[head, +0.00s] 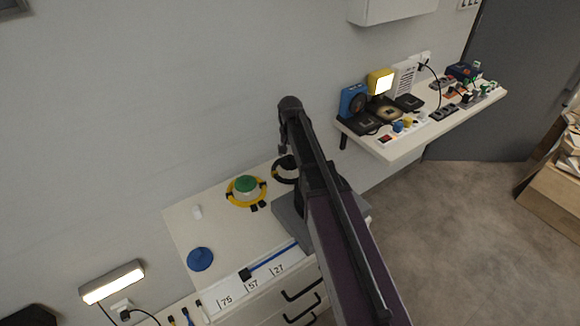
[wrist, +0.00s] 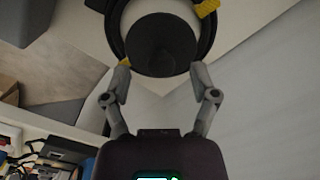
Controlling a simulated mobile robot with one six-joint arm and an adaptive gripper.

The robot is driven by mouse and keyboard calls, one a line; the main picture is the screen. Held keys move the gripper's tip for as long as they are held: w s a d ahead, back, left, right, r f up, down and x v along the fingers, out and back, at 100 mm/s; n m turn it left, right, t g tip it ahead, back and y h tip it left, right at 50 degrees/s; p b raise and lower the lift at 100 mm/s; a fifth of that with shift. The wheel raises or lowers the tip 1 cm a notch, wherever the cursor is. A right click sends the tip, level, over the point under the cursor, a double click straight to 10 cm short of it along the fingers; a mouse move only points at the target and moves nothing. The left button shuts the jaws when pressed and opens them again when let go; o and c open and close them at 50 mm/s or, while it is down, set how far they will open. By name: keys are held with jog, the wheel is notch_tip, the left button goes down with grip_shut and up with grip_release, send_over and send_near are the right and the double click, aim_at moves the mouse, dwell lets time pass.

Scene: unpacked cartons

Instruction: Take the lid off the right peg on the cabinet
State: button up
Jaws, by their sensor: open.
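In the head view, the cabinet top (head: 190,225) holds a dark round lid (head: 287,162) in a black ring at the right, partly hidden by my arm. To its left a green lid (head: 246,184) sits in a yellow ring. In the wrist view the dark lid (wrist: 160,45) is just ahead of my gripper (wrist: 160,78), which is open, one finger near each side of its lower edge. I cannot tell whether the fingers touch it. The peg under the lid is hidden.
A blue disc (head: 200,259) lies near the cabinet's left edge. A blue bar (head: 272,260) runs along the front above numbered labels. A wall shelf (head: 400,146) with devices stands at the right. A lit lamp (head: 112,282) is at lower left.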

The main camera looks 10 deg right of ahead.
jog(key=shift+f+b, duration=0.6)
jog(key=shift+f, duration=0.3)
jog(key=c, duration=1)
